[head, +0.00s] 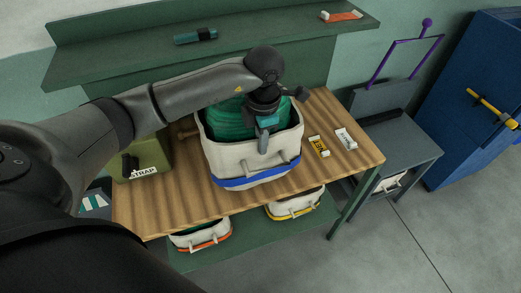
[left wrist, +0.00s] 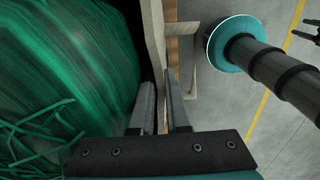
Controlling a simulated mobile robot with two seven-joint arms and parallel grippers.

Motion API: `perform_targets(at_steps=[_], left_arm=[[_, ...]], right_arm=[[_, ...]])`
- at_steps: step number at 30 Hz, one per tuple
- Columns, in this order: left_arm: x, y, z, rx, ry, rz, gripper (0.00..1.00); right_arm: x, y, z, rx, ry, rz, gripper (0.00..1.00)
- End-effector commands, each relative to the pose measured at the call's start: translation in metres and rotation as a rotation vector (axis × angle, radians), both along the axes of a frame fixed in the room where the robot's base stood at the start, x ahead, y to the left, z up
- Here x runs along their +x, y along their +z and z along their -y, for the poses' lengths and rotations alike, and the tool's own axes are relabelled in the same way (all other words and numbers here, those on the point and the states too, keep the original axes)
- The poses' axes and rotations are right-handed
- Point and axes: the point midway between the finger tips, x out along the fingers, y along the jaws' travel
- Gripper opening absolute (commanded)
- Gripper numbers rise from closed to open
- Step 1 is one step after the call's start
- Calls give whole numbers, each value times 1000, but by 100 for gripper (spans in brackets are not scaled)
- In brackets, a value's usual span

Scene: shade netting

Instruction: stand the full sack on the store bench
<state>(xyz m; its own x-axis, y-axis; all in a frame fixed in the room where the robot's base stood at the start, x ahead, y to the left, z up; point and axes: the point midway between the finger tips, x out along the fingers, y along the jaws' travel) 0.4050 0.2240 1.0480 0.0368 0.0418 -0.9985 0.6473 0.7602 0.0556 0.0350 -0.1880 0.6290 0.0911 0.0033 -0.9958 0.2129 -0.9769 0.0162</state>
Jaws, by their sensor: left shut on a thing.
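The full sack (head: 240,160) is pale canvas with a blue band and is heaped with green netting (head: 228,122). It stands upright on the wooden-topped bench (head: 345,165). My left gripper (head: 263,144) reaches down over it from above and is shut on its near rim. In the left wrist view, the fingers (left wrist: 162,95) straddle the sack's pale wall (left wrist: 155,35), with green netting (left wrist: 70,60) on the left. The fingertips' exact contact is partly hidden.
An olive strap box (head: 145,158) stands left of the sack; a yellow item (head: 319,147) and a white tube (head: 346,139) lie right. Orange-banded (head: 200,236) and yellow-banded (head: 295,205) sacks sit below. A grey bench (head: 400,150) and blue cabinet (head: 475,100) are right.

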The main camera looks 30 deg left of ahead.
Motion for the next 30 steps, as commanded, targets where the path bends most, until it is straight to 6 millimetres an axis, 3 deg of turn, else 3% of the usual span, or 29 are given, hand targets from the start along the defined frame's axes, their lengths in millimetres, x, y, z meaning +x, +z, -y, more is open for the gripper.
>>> perform_targets(at_steps=[9, 16, 17, 24, 30], left_arm=[[1, -32, 0, 2, 1, 4, 0], [1, -35, -1, 2, -1, 5, 0], [-1, -37, 0, 1, -2, -2, 16], [-2, -38, 0, 1, -1, -4, 42], [-2, -38, -1, 3, 0, -4, 42]], right_arm=[[0, 1, 0, 0, 0, 0, 50], [0, 1, 0, 0, 1, 0, 50], [0, 1, 0, 0, 1, 0, 50], [0, 1, 0, 0, 0, 0, 50], [0, 1, 0, 0, 0, 0, 50]])
